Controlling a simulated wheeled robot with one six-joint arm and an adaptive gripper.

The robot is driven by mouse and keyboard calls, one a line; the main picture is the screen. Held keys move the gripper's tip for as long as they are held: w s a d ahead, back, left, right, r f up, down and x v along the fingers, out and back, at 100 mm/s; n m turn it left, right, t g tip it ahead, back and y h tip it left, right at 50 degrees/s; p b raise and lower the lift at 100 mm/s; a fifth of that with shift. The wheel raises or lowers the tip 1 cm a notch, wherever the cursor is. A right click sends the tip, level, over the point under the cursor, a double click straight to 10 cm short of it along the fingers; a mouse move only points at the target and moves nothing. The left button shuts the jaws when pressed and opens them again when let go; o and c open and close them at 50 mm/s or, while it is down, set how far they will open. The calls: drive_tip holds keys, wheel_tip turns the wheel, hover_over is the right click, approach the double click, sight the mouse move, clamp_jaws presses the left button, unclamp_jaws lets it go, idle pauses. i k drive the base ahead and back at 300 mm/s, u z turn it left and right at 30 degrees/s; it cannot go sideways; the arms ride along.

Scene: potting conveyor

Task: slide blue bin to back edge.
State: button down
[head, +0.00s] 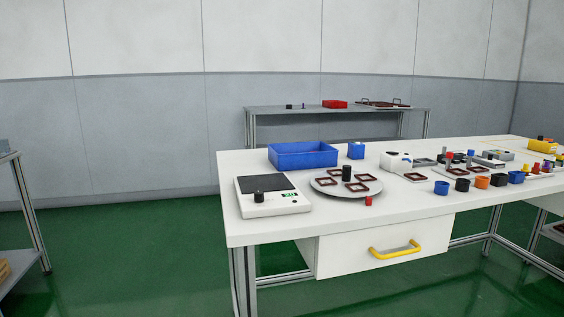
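The blue bin (303,161) is a shallow, open rectangular tray on the white table (415,222). It sits toward the back left of the tabletop, close to the back edge; the exact gap behind it is hidden by its walls. Its inside looks empty from this angle, though the floor of it is mostly hidden. My gripper is not in view, and nothing touches the bin from the front.
A scale (270,200) with a dark plate stands in front of the bin. Several small parts crowd the right side.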

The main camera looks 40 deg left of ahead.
sight(325, 155)
drive_tip(key=k, duration=0.25)
drive_tip(key=u, duration=2)
drive_tip(key=i, duration=0.35)
drive_tip(key=z, duration=0.05)
